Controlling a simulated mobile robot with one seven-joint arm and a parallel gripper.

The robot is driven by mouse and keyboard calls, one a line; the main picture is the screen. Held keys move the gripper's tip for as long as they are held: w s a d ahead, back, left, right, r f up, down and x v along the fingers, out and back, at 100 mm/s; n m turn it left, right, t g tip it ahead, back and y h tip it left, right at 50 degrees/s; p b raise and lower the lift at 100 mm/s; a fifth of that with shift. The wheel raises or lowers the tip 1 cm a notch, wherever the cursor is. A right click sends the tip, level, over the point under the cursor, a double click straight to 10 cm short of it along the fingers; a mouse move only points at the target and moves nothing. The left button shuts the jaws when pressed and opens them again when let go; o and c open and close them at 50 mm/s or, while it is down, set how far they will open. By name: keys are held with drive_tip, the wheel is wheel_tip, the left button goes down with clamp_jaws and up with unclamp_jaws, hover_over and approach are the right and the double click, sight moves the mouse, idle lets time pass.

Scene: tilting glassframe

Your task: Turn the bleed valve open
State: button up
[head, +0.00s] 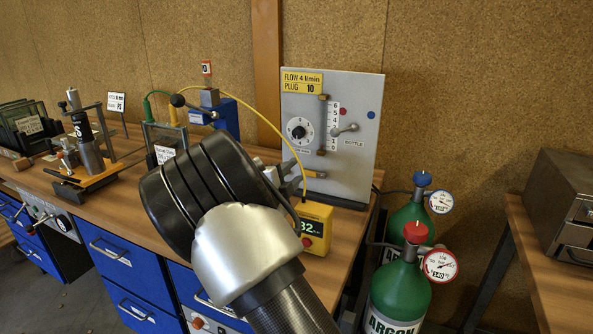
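No part in the head view is readably labelled as the bleed valve, so I cannot tell which it is. An upright grey panel (349,99) stands at the back right of the bench. It carries a round white dial with a black knob (298,132), a flow tube with a scale (323,124), and a small metal lever (346,130) above the word "BOTTLE". My arm's black and silver links fill the centre.
A yellow box with a display (316,222) stands before the panel, partly behind my arm. Green gas bottles with gauges (403,287) stand right of the bench (342,262). Clamp fixtures (90,150) stand at left.

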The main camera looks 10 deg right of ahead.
drive_tip(key=shift+s+a, duration=0.3)
drive_tip(key=shift+s, duration=0.2)
drive_tip(key=shift+f, duration=0.1)
drive_tip(key=shift+b, duration=0.3)
